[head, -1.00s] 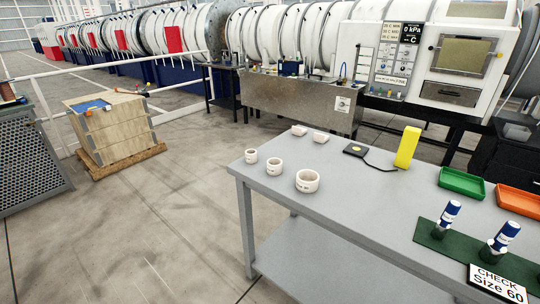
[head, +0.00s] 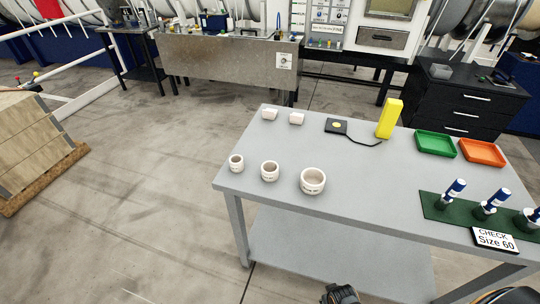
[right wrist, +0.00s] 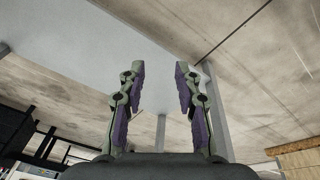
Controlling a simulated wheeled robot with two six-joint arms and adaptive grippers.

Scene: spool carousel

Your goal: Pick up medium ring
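Three white rings stand in a row on the left of the grey table in the head view. The medium ring (head: 270,171) is in the middle, between the small ring (head: 236,163) and the large ring (head: 313,181). No gripper is near them. In the right wrist view my right gripper (right wrist: 160,78) is open and empty, with its fingers apart over a grey surface and floor. Dark parts of my arms show at the bottom edge of the head view; their fingers are hidden, so the left gripper's state is unclear.
The grey table (head: 380,209) also holds two small pale blocks, a black pad wired to a yellow upright block (head: 389,118), a green tray (head: 436,156), an orange tray (head: 470,160) and a dark green strip with blue-topped spools. A sign (head: 495,240) reads "CHECK Size 60". Table around the rings is clear.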

